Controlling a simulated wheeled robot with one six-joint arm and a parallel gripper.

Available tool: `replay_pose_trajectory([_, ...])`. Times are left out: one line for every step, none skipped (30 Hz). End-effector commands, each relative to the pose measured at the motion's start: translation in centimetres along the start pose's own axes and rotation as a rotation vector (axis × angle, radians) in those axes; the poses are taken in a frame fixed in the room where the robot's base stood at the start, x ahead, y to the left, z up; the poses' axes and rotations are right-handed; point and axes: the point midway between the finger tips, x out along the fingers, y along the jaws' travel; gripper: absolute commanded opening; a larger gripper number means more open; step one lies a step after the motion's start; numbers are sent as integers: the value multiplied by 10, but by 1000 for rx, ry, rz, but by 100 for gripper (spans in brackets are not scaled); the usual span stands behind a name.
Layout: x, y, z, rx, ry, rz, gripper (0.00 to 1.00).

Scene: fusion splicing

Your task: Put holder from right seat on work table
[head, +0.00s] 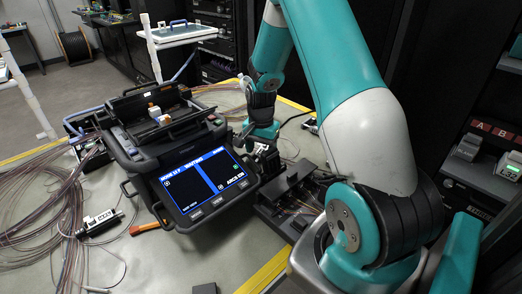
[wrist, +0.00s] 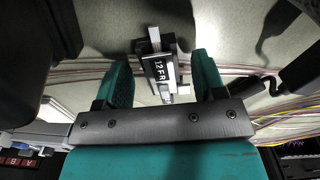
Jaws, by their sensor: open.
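The fusion splicer (head: 150,135) stands on the work table (head: 120,262) with its lid up and its screen lit. Small white-and-orange parts show in its open top; I cannot make out the right seat. A black holder (wrist: 158,70) with a white 12FR label is between my fingers in the wrist view, over the grey table surface. My gripper (wrist: 161,65) is open, with a finger on each side and gaps to the holder. In the head view my gripper (head: 263,136) is low, just right of the splicer. The holder's underside is hidden.
Another black holder-like piece with a white label (head: 103,221) and an orange tool (head: 144,228) lie left of the splicer. Loose fibres (head: 35,205) cover the table's left. A dark tray (head: 288,200) sits right of the screen. The front middle is mostly clear.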

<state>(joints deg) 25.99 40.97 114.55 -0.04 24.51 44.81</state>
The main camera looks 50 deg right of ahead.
Motion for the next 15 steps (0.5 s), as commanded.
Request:
replay_pose_trajectory([-9,-1,-1,0,4,-4,63])
replay_pose_trajectory([-14,-1,-1,0,4,-4,63])
replay_pose_trajectory([-22,-1,-1,0,5,-5,63])
replay_pose_trajectory([-28,-1,-1,0,5,-5,63])
replay_pose_trajectory([-36,-1,-1,0,6,-6,63])
replay_pose_trajectory([-45,-1,-1,0,5,-5,63])
replay_pose_trajectory([-52,-1,-1,0,6,-6,63])
replay_pose_trajectory([-59,-1,-1,0,5,-5,63])
replay_pose_trajectory([-68,-1,-1,0,5,-5,63])
replay_pose_trajectory([-74,-1,-1,0,5,-5,63])
replay_pose_trajectory([-80,-1,-1,0,5,-5,63])
replay_pose_trajectory([-87,-1,-1,0,5,-5,63])
replay_pose_trajectory([-92,-1,-1,0,4,-4,63])
replay_pose_trajectory([-97,0,0,0,4,-4,63])
replay_pose_trajectory([-102,0,0,0,3,-3,63])
